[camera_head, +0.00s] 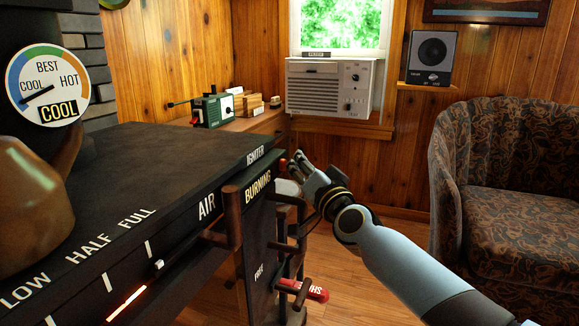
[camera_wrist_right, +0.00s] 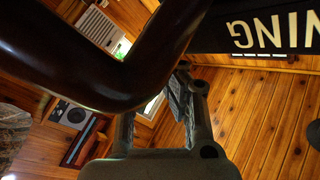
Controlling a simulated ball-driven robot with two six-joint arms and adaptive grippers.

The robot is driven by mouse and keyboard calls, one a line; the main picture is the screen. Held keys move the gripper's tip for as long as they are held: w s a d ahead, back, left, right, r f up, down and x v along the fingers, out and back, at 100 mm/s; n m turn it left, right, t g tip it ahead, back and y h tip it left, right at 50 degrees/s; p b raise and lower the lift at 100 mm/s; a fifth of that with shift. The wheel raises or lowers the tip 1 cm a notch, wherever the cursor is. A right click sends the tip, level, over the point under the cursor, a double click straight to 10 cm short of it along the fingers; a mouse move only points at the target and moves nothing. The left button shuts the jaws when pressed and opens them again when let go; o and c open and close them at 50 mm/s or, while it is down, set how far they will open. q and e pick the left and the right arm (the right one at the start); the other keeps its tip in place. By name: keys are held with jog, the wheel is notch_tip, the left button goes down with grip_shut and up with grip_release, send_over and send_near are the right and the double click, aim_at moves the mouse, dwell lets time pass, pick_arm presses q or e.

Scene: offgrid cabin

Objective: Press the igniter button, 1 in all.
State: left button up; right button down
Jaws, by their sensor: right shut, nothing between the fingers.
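The black stove (camera_head: 180,150) fills the left of the head view, with the white word IGNITER on its right front edge. A small red button-like knob (camera_head: 283,164) shows just past that edge, beside the fingertips of my right gripper (camera_head: 293,163). The gripper is shut and empty, its fingers pointing left toward the stove front. Whether the tips touch the knob I cannot tell. In the right wrist view the fingers (camera_wrist_right: 186,80) point up the picture behind a dark curved bar (camera_wrist_right: 130,75); no button shows there. My left gripper is not in view.
Dark brown handles (camera_head: 233,217) stick out from the stove front near my right gripper. A red-ended lever (camera_head: 303,289) sits lower down. A patterned armchair (camera_head: 510,180) stands at right. A side table with a green box (camera_head: 214,110) is behind. Wooden floor between is clear.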

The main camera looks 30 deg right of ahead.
dwell(0.4)
jog(key=shift+s+d, duration=0.6)
jog(key=shift+s, duration=0.15)
jog(key=s+d+p, duration=0.1)
jog(key=s+d, duration=0.2)
jog(key=shift+s+d, duration=0.15)
jog(key=shift+s, duration=0.25)
dwell(0.7)
